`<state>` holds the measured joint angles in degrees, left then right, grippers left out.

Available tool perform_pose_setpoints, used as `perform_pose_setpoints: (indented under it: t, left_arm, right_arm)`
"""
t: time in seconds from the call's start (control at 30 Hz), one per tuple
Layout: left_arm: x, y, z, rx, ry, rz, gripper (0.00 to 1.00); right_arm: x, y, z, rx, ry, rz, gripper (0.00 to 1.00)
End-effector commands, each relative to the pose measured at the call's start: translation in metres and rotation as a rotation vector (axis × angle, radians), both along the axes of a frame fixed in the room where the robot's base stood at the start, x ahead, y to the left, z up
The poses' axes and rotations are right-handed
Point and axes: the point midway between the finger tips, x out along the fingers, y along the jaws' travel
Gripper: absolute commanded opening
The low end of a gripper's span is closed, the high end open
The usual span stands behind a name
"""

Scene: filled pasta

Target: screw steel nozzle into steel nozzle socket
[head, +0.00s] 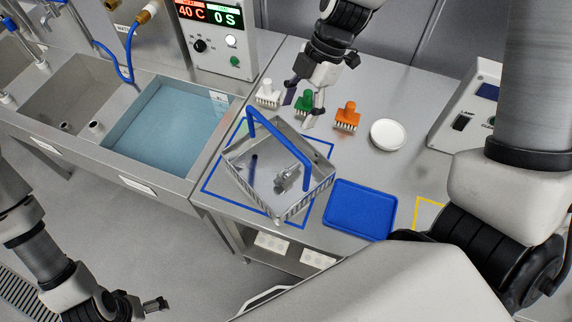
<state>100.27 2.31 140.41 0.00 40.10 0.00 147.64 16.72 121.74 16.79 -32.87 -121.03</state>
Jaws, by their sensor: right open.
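A metal basket (238,167) with a blue handle stands on the steel counter. A small grey metal fitting (287,178) lies in it; it may be the steel nozzle, but I cannot be sure. I cannot make out the steel nozzle socket. My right gripper (303,103) is open, pointing down around or just above the green brush (302,98), behind the basket; whether it touches the brush I cannot tell. My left gripper (146,303) is low at the bottom left, away from the counter, its finger opening unclear.
A white brush (268,93) and an orange brush (348,116) flank the green one. A white round dish (388,135) and a blue tray (360,209) lie to the right. A water-filled sink (168,122) is left, below a control box (217,44).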

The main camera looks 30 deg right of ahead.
Motion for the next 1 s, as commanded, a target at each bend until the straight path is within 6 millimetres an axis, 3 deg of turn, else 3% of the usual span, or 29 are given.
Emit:
perform_pose_setpoints:
  t: [0.03,0.17,0.4,0.5,0.77,1.0]
  left_arm:
    - [0.0,0.0,-0.024,0.0,0.0,0.0,1.0]
    - [0.001,0.0,-0.061,0.0,-0.001,0.0,1.0]
    - [0.001,0.0,-0.149,0.0,0.0,0.0,1.0]
    - [0.001,0.0,-0.16,0.0,0.0,0.0,1.0]
    - [0.001,0.0,-0.157,0.0,-0.001,0.0,1.0]
    - [0.001,0.0,-0.159,0.0,-0.001,0.0,1.0]
  right_arm:
    - [0.0,0.0,-0.024,0.0,0.0,0.0,0.66]
    - [0.0,0.0,-0.062,0.0,0.0,0.0,0.66]
    - [0.001,0.0,-0.149,0.0,0.0,0.0,0.66]
    - [0.001,0.0,-0.159,0.0,0.0,0.0,0.66]
    - [-0.002,0.01,-0.181,-0.001,0.002,0.0,0.66]
    - [-0.011,0.019,-0.221,-0.003,0.004,0.0,0.66]
